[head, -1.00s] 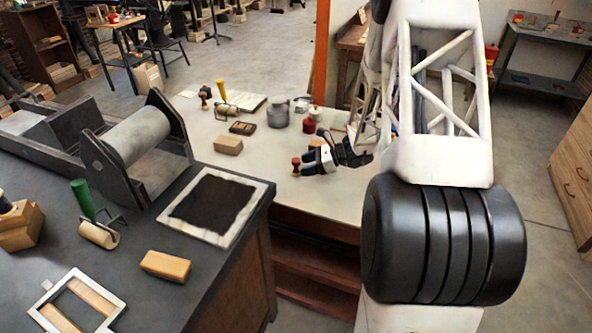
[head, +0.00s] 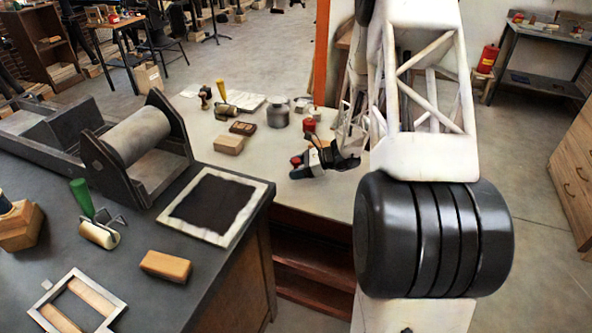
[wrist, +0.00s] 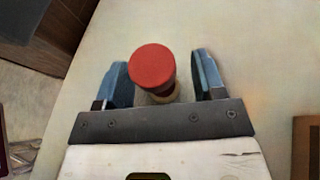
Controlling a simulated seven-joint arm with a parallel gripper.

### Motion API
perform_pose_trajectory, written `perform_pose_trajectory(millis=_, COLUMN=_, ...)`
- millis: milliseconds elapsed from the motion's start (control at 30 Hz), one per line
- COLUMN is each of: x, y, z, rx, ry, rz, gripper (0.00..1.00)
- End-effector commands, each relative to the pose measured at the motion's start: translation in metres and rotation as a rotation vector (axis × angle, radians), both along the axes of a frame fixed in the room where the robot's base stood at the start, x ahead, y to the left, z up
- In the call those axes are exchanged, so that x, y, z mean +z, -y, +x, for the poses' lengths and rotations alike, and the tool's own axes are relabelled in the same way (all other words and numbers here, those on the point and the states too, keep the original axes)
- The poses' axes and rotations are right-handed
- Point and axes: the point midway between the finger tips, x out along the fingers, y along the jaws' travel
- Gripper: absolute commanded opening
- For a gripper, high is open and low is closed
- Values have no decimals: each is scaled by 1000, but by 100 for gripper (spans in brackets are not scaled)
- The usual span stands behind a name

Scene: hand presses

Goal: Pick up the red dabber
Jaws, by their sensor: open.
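The red dabber (wrist: 152,66) stands upright on the pale table in the wrist view, its round red top facing the camera and a tan lower part just below. My gripper (wrist: 161,76) is open, with one blue finger on each side of the dabber and visible gaps between. In the head view the dabber's red top (head: 296,161) shows at the left of my gripper (head: 308,164), which partly hides it. The dabber's base is mostly hidden in both views.
A red-lidded item (head: 309,125) and a grey jar (head: 278,115) stand behind my gripper. A tan block (head: 229,144) lies to the left. The table's front edge is close in front of my gripper. The tabletop between block and dabber is clear.

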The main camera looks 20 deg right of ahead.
Motion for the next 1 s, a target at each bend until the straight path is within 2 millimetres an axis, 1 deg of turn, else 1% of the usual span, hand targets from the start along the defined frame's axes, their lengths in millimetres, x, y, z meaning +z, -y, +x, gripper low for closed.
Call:
perform_pose_trajectory(millis=33, x=0, y=0, z=0, rx=0, ry=0, rz=0, gripper=60)
perform_pose_trajectory(millis=367, x=0, y=0, z=0, rx=0, ry=0, rz=0, gripper=10)
perform_pose_trajectory(millis=733, x=2, y=0, z=0, rx=0, ry=0, rz=0, gripper=9)
perform_pose_trajectory(millis=867, x=7, y=0, z=0, rx=0, ry=1, rz=0, gripper=9)
perform_pose_trajectory(millis=1000, x=16, y=0, z=0, rx=1, ry=2, rz=-1, gripper=9)
